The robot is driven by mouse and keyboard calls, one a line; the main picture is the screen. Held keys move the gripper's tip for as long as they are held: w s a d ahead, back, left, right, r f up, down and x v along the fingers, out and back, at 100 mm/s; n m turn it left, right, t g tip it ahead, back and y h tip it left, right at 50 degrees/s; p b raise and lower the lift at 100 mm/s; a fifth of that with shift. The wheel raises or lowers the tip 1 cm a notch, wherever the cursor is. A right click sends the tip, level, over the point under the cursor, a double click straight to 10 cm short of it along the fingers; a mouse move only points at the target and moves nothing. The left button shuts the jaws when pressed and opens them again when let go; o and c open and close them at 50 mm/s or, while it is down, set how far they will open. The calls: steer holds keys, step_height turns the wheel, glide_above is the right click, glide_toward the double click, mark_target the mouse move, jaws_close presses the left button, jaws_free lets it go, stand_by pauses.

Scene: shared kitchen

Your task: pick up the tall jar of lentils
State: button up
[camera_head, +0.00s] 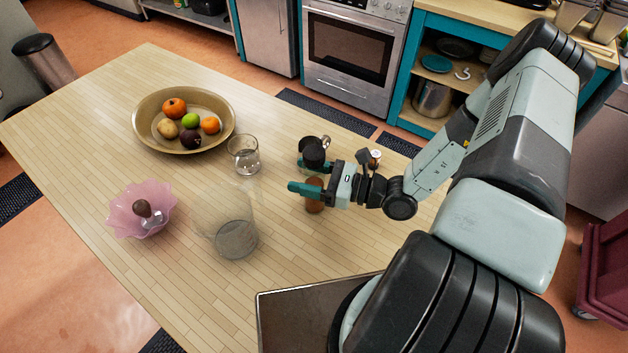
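A small upright container with brown contents (314,206), which may be the jar of lentils, stands on the wooden table right of centre. The near finger crosses in front of it and hides its middle. My gripper (311,177) reaches in from the right, low over the table, fingers pointing left. Its teal fingers look spread apart, one on the near side of the container and one towards its far side. I see no sign that they press on it. No label can be read.
Dark-topped containers (313,153) stand just behind my gripper, with a small jar (375,158) to their right. A clear glass (244,155), a large glass vessel (236,238), a pink bowl (120,214) and a fruit bowl (147,103) stand left. The table's front left is clear.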

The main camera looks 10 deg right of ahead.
steer(key=c, duration=0.7)
steer(key=shift+c, duration=0.8)
steer(key=shift+r, duration=0.15)
